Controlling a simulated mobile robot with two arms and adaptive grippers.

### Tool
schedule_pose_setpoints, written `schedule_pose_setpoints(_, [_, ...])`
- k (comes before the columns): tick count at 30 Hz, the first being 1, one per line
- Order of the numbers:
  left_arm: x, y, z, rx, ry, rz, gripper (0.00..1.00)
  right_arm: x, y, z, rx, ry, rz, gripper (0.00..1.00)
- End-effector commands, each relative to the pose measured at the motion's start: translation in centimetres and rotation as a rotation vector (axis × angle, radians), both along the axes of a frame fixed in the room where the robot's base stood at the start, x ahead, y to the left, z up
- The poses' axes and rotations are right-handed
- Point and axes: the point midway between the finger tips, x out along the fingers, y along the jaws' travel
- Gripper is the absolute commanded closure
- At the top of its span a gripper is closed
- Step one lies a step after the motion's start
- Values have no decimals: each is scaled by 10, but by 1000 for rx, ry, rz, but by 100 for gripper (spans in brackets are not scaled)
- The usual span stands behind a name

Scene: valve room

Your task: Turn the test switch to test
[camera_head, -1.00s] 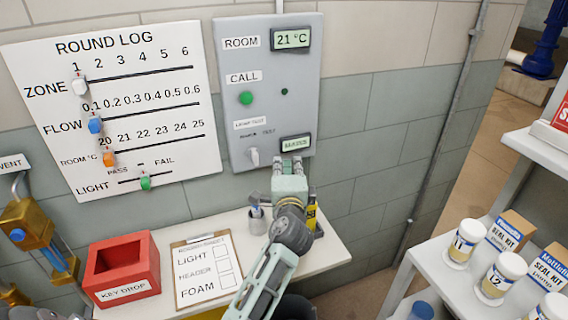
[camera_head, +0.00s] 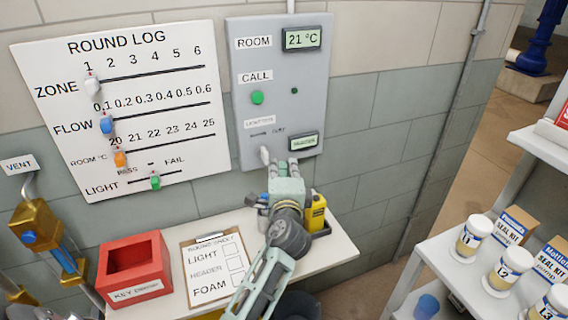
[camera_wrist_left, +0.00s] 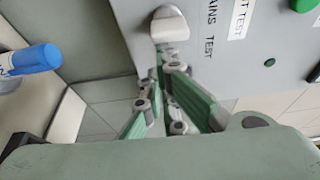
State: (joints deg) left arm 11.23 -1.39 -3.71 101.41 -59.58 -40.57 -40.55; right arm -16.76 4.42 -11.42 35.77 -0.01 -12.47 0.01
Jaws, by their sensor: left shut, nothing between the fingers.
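The test switch is a white knob (camera_head: 264,156) low on the grey wall panel (camera_head: 265,90), under a small label and two printed positions. The wrist view shows the knob (camera_wrist_left: 169,24) beside the words "MAINS" and "TEST"; I cannot tell for sure which one it points to. My left gripper (camera_head: 283,167) is shut and empty, just right of the knob in the head view. In the wrist view its green fingers (camera_wrist_left: 168,68) reach toward the knob's lower side, very close to it; contact cannot be told. My right gripper is not in view.
A small display (camera_head: 304,142) sits right of the knob. A green call button (camera_head: 257,97) is above. The shelf below holds a red key box (camera_head: 134,270), a clipboard (camera_head: 212,272) and a yellow bottle (camera_head: 315,213). A slider board (camera_head: 120,105) hangs at left.

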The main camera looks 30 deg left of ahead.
Motion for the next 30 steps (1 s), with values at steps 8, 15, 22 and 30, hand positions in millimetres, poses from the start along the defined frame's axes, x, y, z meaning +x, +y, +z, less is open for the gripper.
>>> schedule_pose_setpoints(8, [-6, 6, 5, 78, 90, 2, 100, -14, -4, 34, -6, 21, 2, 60])
schedule_pose_setpoints(15, [-10, 10, 1, 217, 253, 4, 100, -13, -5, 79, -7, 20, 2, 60])
schedule_pose_setpoints(22, [-15, 15, -8, 324, 379, 7, 100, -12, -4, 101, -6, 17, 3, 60])
schedule_pose_setpoints(30, [-20, 21, -14, 321, 373, 10, 100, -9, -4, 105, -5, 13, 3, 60])
